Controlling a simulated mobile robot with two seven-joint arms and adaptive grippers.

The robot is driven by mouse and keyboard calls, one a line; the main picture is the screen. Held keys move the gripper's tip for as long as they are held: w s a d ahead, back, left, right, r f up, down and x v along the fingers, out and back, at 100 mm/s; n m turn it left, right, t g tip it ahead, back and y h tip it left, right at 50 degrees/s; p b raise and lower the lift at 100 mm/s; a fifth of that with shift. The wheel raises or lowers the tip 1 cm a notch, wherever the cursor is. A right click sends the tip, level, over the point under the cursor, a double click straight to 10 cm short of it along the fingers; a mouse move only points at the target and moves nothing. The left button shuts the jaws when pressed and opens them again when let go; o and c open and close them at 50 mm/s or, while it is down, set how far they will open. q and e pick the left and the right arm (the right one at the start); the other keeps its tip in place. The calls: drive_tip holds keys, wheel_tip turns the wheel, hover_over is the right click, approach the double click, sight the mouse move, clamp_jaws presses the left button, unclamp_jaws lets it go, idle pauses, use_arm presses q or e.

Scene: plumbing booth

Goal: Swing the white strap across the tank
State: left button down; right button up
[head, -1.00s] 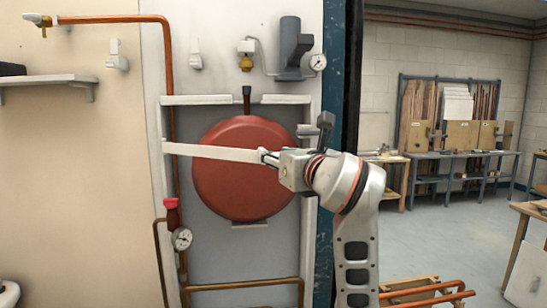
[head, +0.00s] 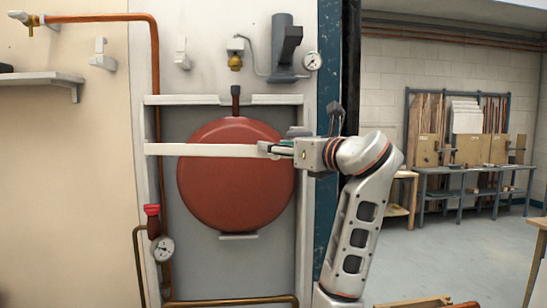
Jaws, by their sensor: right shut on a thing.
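The round red tank (head: 233,197) sits in a pale frame on the wall. The white strap (head: 205,150) runs level across the front of the tank's upper half, from the frame's left upright to my right gripper. My right gripper (head: 276,149) is shut on the strap's right end, in front of the tank's right side. The jaws hide that end of the strap. The frame's right upright (head: 303,225) stands to the right of the tank, partly behind my gripper. My left gripper is not in view.
A copper pipe (head: 155,85) and a gauge with a red-capped valve (head: 162,249) stand left of the tank. A grey cylinder fitting (head: 282,45) and a gauge (head: 312,62) are above right. A shelf (head: 45,81) juts out at far left. Open floor lies at right.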

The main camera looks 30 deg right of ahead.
use_arm(q)
drive_tip(key=b, duration=0.1)
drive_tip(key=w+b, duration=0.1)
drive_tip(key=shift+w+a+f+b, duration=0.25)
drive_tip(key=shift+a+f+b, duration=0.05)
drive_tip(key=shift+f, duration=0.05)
use_arm(e)
drive_tip(key=w+d+y, duration=0.1)
drive_tip(key=w+d+n+y, duration=0.1)
drive_tip(key=w, duration=0.1)
drive_tip(key=shift+w+d+f, duration=0.15)
drive_tip(key=shift+w+d, duration=0.05)
drive_tip(key=shift+w, duration=0.05)
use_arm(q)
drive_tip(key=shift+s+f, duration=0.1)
use_arm(e)
drive_tip(key=o, duration=1)
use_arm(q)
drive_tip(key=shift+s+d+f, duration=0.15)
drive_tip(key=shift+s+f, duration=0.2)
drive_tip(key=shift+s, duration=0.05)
